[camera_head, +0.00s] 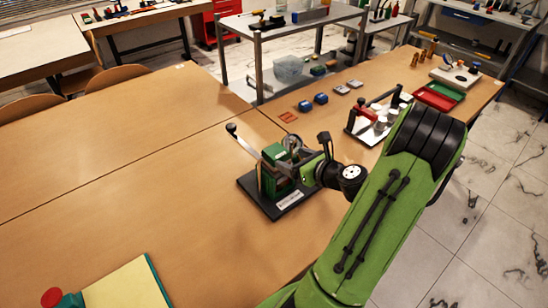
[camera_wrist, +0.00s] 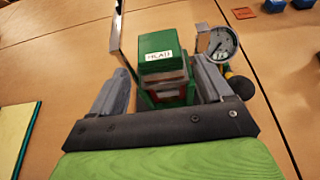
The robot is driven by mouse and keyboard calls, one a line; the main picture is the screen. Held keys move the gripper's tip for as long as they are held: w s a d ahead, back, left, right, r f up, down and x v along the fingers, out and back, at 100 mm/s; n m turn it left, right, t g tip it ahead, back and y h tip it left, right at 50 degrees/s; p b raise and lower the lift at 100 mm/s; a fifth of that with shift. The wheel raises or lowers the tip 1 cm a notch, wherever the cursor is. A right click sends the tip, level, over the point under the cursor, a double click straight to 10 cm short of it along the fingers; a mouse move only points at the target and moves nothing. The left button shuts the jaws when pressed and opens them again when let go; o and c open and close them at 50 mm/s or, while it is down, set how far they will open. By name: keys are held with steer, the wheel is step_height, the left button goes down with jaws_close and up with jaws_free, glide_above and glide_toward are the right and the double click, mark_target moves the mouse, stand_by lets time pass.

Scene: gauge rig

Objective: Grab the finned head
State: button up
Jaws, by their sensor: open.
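A green block (camera_head: 275,176) with a white label stands on a black base plate (camera_head: 257,197) of a gauge rig; I cannot tell fins on it clearly. In the wrist view the green block (camera_wrist: 158,45) is in the middle, with grey and reddish layers below its label. My gripper (camera_wrist: 160,66) is open, with one grey finger on each side of the block. Whether the fingers touch it I cannot tell. In the head view my gripper (camera_head: 302,170) reaches the rig from the right and partly hides it.
A round dial gauge (camera_wrist: 220,44) stands close to the right finger. A lever with a black knob (camera_head: 231,128) sticks out to the left. A red-handled rig (camera_head: 365,123) and blue blocks (camera_head: 320,98) lie farther back. The table to the left is mostly clear.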

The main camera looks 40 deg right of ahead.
mark_target(281, 155)
steer(key=b+x, duration=0.1)
steer(key=x, duration=0.5)
steer(key=shift+w+f, duration=0.2)
steer(key=shift+s, duration=0.1)
steer(key=shift+r, duration=0.1)
steer(key=shift+c, duration=0.4)
steer(key=c, duration=0.8)
steer(key=shift+r, duration=0.1)
